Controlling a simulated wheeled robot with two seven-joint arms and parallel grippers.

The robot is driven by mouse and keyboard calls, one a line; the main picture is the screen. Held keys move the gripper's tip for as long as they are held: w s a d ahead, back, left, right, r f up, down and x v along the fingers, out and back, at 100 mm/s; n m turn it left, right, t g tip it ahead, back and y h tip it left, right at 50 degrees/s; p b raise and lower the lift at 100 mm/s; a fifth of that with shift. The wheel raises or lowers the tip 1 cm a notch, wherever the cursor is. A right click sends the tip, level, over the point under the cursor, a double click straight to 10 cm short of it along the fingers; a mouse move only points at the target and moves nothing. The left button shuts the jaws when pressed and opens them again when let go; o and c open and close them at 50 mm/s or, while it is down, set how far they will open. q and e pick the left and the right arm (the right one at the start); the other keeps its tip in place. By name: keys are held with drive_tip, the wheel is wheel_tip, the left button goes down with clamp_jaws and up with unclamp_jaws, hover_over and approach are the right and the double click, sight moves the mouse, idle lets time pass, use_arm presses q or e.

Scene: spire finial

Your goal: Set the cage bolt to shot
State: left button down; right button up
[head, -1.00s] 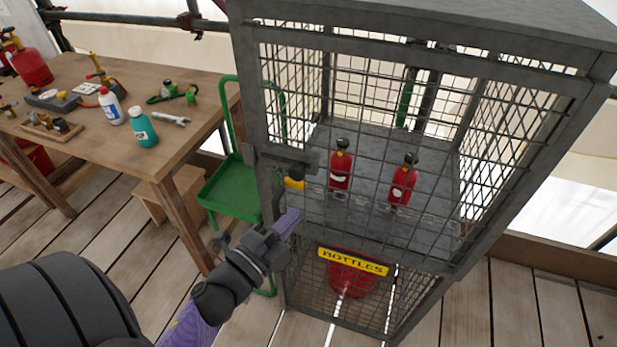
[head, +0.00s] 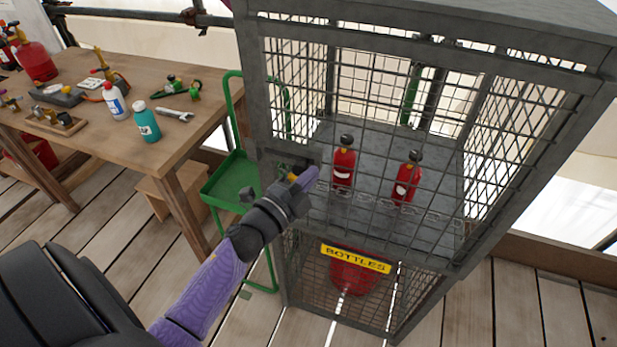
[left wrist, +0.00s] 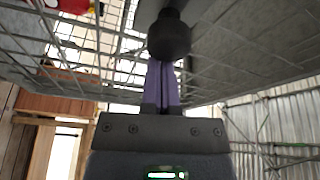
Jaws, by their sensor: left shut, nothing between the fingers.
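The wire-mesh cage (head: 262,110) stands at the centre right of the head view. Its dark bolt (head: 290,160) lies across the left front post, with a small yellow part (head: 293,177) beneath it. My left gripper (head: 308,178) is shut and empty, its purple fingers just in front of the bolt and partly covering the yellow part. In the left wrist view a dark round-ended knob (left wrist: 169,36) is right in front of the shut fingers (left wrist: 162,75). I cannot tell whether they touch, nor the bolt's exact position. My right gripper is out of view.
Two red bottles (head: 343,165) stand on the cage shelf, and a red cylinder (head: 352,278) is below behind the BOTTLES sign (head: 355,258). A green trolley (head: 231,181) stands left of the cage, beside a wooden workbench (head: 100,145) with tools.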

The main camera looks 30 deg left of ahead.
sight(293, 168)
use_arm(q)
drive_tip(key=shift+a, duration=0.1)
drive_tip(key=a, duration=0.2)
drive_tip(key=s+a, duration=0.1)
drive_tip(key=shift+a, duration=0.35)
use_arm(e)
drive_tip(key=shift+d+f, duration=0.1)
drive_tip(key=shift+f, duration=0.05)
use_arm(q)
drive_tip(key=shift+r, duration=0.1)
